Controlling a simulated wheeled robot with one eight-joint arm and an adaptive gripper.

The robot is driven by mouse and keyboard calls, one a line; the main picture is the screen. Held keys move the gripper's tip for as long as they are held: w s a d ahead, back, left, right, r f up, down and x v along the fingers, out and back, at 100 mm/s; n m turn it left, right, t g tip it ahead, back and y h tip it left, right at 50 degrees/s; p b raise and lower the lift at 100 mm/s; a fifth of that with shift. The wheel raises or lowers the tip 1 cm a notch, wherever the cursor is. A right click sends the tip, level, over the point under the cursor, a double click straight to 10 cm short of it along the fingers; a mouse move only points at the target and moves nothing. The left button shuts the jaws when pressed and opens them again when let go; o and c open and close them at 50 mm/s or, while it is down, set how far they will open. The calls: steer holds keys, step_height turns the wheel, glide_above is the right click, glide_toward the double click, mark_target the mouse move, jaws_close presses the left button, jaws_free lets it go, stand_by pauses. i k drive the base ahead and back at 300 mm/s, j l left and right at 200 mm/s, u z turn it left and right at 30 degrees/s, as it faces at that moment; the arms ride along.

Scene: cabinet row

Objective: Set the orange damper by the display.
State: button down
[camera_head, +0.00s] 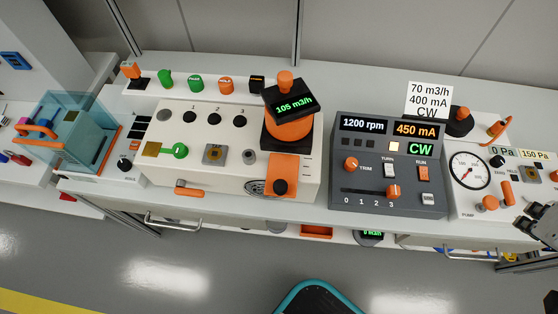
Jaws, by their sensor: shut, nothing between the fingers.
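A small black display (292,98) reads 105 m3/h in green, on top of a round orange and black unit on the cream box. Just below it is an orange plate (284,168) with a black knob (280,187) at its lower end; this looks like the damper. A white card (429,100) reads 70 m3/h, 400 mA, CW. My gripper (524,226) is partly in view at the right edge, shut and empty, far to the right of the orange plate and close to the gauge panel's right end.
The grey panel (388,165) shows 1200 rpm, 450 mA and CW, with switches and an orange slider. A gauge panel (470,170) has orange knobs. Drawer handles (172,222) jut from the front.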

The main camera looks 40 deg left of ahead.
mark_target(282, 172)
steer(key=k+j+u, duration=0.1)
steer(key=u, duration=0.4)
steer(key=k+j+u, duration=0.15)
steer(key=u, duration=1)
